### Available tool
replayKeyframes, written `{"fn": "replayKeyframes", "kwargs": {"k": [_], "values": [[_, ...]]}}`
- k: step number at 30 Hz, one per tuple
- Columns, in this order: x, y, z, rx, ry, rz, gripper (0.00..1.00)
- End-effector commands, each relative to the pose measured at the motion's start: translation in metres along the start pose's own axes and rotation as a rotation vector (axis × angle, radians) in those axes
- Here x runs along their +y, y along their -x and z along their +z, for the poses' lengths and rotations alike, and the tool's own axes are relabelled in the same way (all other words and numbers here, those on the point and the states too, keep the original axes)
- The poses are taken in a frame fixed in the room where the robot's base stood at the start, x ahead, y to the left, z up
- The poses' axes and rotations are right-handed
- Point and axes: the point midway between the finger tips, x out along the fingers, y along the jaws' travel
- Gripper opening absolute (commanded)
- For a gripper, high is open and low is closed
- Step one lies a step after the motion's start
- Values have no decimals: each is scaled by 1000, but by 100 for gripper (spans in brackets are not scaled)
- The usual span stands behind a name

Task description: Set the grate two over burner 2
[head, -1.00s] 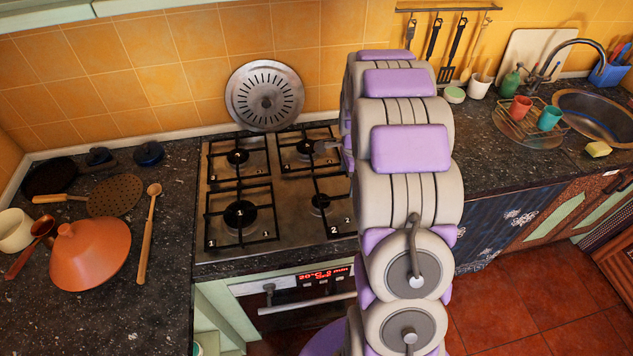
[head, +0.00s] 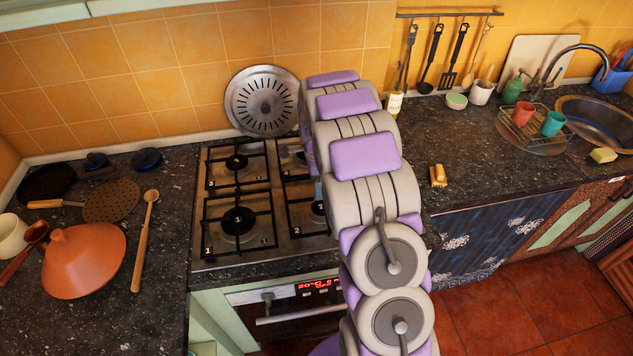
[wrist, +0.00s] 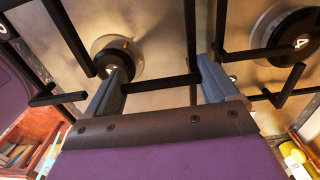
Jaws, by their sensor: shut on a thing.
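My gripper (wrist: 165,72) is shut on a black grate (wrist: 165,86); a dark bar spans the gap between its two blue-grey fingers. In the wrist view, one round burner (wrist: 115,58) lies by the left finger, its number hidden. Another burner (wrist: 290,35), marked 4, is at the upper right. In the head view, burner 2 (head: 318,208) at the front right of the hob is mostly hidden behind my arm. Grate bars (head: 296,200) show left of my arm there. I cannot tell whether the held grate touches the hob.
The left half of the hob has burner 1 (head: 238,221) under a black grate. A slotted metal disc (head: 263,101) leans on the tiles behind. A terracotta lid (head: 84,262) and wooden spoon (head: 144,240) lie left. A small yellow item (head: 438,175) sits on the right counter.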

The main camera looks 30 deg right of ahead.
Motion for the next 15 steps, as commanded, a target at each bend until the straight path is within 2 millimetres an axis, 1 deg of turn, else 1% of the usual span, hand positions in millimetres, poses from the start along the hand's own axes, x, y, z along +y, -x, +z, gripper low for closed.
{"fn": "replayKeyframes", "kwargs": {"k": [7, 15], "values": [[0, 1, 0, 1, 1, -3, 39], [-1, -6, 0, 0, 0, -3, 39]]}}
